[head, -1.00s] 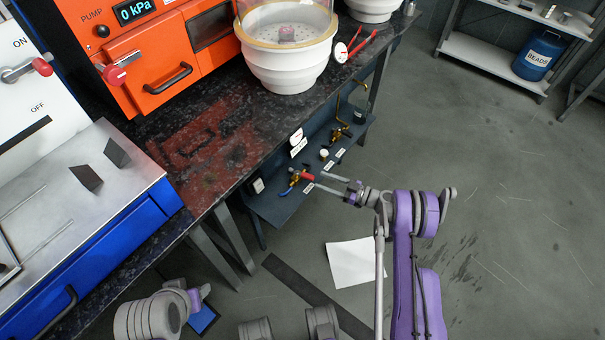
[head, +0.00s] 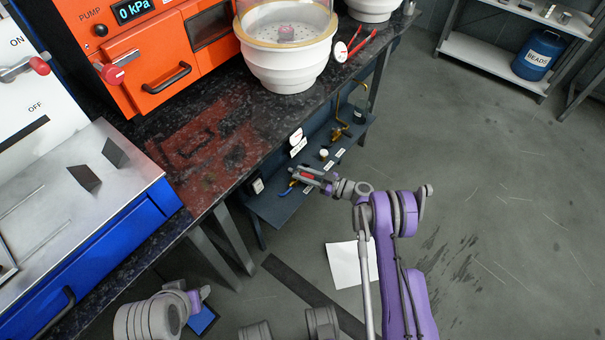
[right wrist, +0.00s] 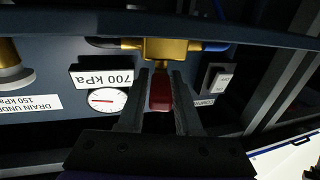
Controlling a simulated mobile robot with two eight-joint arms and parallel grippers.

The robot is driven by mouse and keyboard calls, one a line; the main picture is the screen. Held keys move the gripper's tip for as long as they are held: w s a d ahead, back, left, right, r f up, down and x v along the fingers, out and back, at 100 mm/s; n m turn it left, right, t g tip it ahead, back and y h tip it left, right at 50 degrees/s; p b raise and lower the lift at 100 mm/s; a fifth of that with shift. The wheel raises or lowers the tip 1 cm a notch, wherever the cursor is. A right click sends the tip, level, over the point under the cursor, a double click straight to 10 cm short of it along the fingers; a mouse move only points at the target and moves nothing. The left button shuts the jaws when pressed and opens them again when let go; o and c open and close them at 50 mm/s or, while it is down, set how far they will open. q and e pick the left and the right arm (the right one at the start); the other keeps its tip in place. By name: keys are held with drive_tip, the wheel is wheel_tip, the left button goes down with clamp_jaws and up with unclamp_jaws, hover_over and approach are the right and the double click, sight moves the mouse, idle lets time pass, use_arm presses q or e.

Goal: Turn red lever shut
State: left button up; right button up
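The red lever (right wrist: 160,92) sits on a brass valve (right wrist: 170,50) under the bench, with blue tubing on the valve's side. It also shows in the head view (head: 308,176). My right gripper (right wrist: 160,88) is open, with one finger on each side of the red lever. Narrow gaps seem to remain between the fingers and the lever; contact is hard to judge. In the head view my right gripper (head: 302,175) partly covers the lever and valve. My left arm shows at the lower left of the head view, but its fingers do not.
A pressure gauge (right wrist: 108,100) and a 700 kPa label (right wrist: 102,77) are close beside the valve. A switch (right wrist: 222,82) is on the other side. The dark bench (head: 235,150) overhangs the valve panel. Open floor (head: 480,210) lies to the right.

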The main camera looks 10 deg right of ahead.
clamp_jaws()
drive_tip(key=shift+s+a+m+t+h, duration=0.2)
drive_tip(key=shift+m+t+h, duration=0.4)
drive_tip(key=shift+t, duration=0.2)
drive_tip(key=shift+m+t+h+b, duration=0.3)
drive_tip(key=shift+m+t+h, duration=0.6)
drive_tip(key=shift+h, duration=0.2)
drive_tip(key=shift+o, duration=2.2)
unclamp_jaws()
